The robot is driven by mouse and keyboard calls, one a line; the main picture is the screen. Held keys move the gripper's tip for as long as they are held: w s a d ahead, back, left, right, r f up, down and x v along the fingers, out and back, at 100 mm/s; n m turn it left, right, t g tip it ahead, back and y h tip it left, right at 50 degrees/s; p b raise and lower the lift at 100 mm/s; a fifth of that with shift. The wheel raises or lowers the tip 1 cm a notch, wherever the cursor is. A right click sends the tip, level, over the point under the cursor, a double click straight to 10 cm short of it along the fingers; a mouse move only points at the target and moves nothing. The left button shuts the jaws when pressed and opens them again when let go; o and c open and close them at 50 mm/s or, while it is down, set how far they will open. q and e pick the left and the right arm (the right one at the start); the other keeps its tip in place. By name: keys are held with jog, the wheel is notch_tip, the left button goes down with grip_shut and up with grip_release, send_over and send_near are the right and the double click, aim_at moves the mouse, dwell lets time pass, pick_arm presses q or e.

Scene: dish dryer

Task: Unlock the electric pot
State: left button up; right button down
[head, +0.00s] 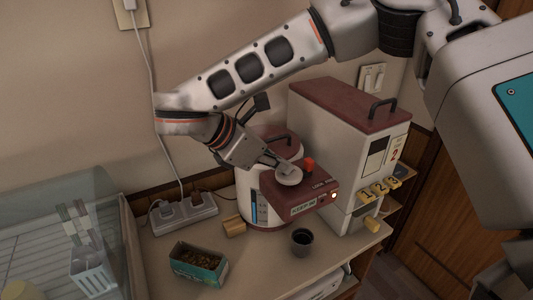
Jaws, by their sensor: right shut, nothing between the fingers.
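The electric pot (249,196) stands on the counter, with a white body and a dark red top. A round pale button (289,174) and a small red knob (309,163) sit on its top. Small lettering near the knob seems to include "LOCK". A small light glows on its front right edge. My right gripper (282,168) is shut and empty, its tips at or just above the round button, left of the red knob. I cannot tell whether they touch. The gripper hides part of the pot's top. My left gripper is not in view.
A tall white dispenser (340,135) with a dark red top stands right of the pot. A dark cup (302,240) stands in front. A green box (198,264) and a power strip (184,215) are to the left. A clear-covered dish dryer (65,250) fills the lower left.

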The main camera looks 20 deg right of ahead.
aim_at(311, 158)
jog(key=d, duration=0.3)
jog(key=shift+w+d+r+p, duration=0.15)
jog(key=shift+w+d+p, duration=0.05)
jog(key=shift+p, duration=0.2)
jog(key=shift+w+d+b, duration=0.15)
jog(key=shift+d+b, duration=0.25)
jog(key=shift+d, duration=0.1)
jog(key=shift+w+d+b, duration=0.1)
jog(key=shift+d+b, duration=0.45)
jog(key=shift+d, duration=0.55)
